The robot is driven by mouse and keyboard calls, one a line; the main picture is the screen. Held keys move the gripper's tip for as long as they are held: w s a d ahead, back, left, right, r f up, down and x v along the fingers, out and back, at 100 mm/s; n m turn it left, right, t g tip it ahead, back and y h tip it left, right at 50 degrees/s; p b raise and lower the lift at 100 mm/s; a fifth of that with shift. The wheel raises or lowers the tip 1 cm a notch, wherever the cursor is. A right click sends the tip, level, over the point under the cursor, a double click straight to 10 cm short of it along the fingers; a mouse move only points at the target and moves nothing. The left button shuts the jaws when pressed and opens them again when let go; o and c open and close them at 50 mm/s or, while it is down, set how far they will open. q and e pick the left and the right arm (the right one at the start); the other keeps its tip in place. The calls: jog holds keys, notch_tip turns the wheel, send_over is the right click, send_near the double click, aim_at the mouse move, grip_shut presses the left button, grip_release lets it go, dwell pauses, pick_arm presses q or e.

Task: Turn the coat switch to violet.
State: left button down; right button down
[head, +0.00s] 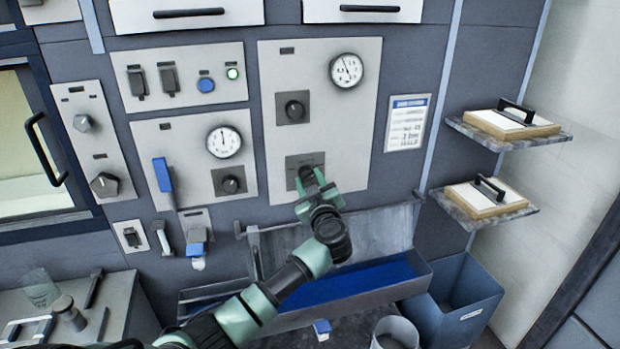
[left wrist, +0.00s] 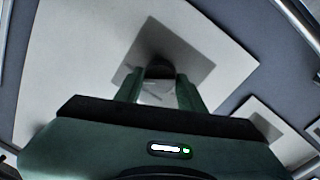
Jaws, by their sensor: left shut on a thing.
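My left gripper (head: 308,178) reaches up to the lower part of the large light panel (head: 275,140). It is shut on a dark switch knob (left wrist: 159,72) set on a grey square plate (head: 293,162). In the left wrist view, the two green fingers of the left gripper (left wrist: 158,92) stand on either side of the knob, against the plate (left wrist: 195,70). The fingers hide most of the knob in the head view. The plate's markings are too small to read, so its setting and colour names cannot be told. My right gripper is not in view.
Above the held switch are another dark knob (head: 294,109) and a round dial (head: 346,70). A neighbouring panel has a blue lever (head: 163,175), a dial (head: 223,142) and a knob (head: 230,184). An open trough (head: 425,268) lies below; shelves (head: 545,139) stand right.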

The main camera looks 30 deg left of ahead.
pick_arm(q)
jog(key=n, duration=0.3)
jog(key=shift+f+p, duration=0.2)
jog(key=shift+p, duration=0.1)
jog(key=shift+d+f+n, duration=0.1)
jog(key=shift+n, duration=1.5)
jog(key=c, duration=1)
grip_release()
jog(key=shift+o, duration=0.5)
jog(key=shift+y, duration=0.3)
jog(key=b+v, duration=0.1)
jog(key=v, duration=0.6)
jog(key=shift+s+d, duration=0.25)
jog(key=shift+s, duration=0.05)
